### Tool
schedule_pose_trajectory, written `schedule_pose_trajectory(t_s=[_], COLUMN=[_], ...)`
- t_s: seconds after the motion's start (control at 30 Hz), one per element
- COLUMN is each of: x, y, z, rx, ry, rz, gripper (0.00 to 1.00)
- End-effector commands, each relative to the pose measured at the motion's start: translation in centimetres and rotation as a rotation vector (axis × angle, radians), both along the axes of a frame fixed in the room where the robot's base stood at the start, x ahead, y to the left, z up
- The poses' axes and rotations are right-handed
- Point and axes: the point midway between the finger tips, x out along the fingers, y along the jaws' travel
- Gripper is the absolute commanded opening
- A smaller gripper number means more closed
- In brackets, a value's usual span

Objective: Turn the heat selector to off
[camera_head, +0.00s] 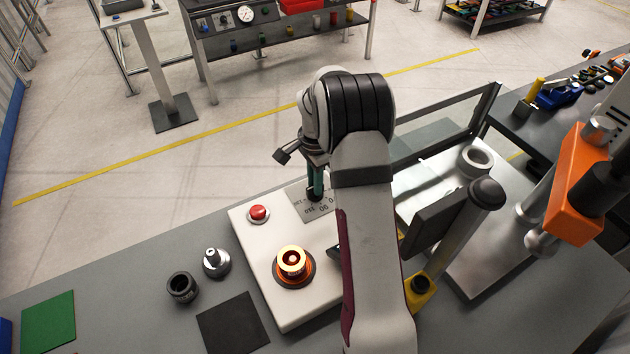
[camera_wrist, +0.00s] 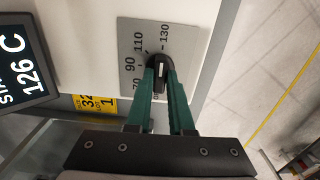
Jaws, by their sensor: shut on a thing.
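The heat selector is a black knob (camera_wrist: 161,62) with a white pointer line on a grey scale plate (camera_wrist: 130,35). Numbers 70, 90, 110 and 130 show around it; the off mark cannot be made out in the wrist view, where the fingers cover part of the plate. My gripper (camera_wrist: 162,78) has its two green fingers shut on the knob, one at each side. In the head view the gripper (camera_head: 315,186) points down onto the knob (camera_head: 314,196) at the back of the white unit (camera_head: 262,262). The pointer's exact setting is unclear.
A display (camera_wrist: 20,65) reads 126 C. A red button (camera_head: 258,213) and a glowing orange heater ring (camera_head: 292,263) are on the unit near my arm. A black cup (camera_head: 182,287) and a metal part (camera_head: 215,262) stand to the left. A press stands at the right.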

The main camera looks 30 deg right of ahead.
Motion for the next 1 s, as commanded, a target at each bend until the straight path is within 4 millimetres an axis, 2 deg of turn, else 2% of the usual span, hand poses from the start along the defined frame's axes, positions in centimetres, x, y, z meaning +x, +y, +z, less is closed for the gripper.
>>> schedule_pose_trajectory(t_s=[0.27,0.7,1.0], x=[0.02,0.03,0.05], y=[-0.06,-0.10,-0.12], z=[0.01,0.01,0.00], rx=[-0.003,-0.003,-0.005], ry=[0.000,0.000,-0.001], rz=[0.158,0.521,0.688], gripper=[0.00,0.00,0.00])
